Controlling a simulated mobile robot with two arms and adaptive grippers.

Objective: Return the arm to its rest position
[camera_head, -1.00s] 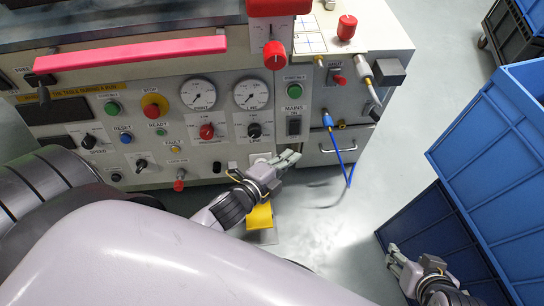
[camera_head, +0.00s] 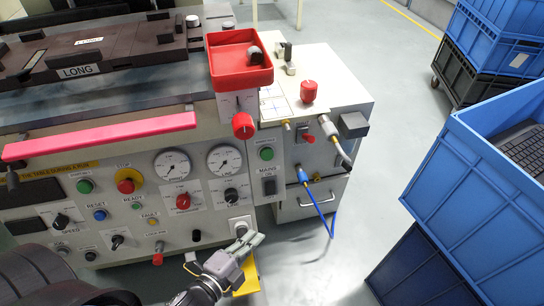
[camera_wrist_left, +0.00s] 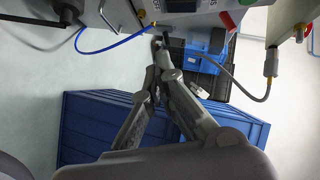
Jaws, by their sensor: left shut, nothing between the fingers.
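My left gripper (camera_head: 252,242) is in front of the lower part of the machine's control panel (camera_head: 150,219), just below the white socket under the line dial. Its fingers are together and hold nothing. In the left wrist view the closed fingers (camera_wrist_left: 161,50) point up toward the machine's underside, with the blue crates beyond them. Whether the fingertips touch the panel cannot be told. My right gripper does not show in the current views.
A blue cable (camera_head: 318,208) hangs from the machine's right side. Stacked blue crates (camera_head: 455,180) stand at the right, the upper one holding a keyboard (camera_head: 525,150). A yellow pedal (camera_head: 248,279) is below the gripper. Grey floor (camera_head: 345,235) is open between machine and crates.

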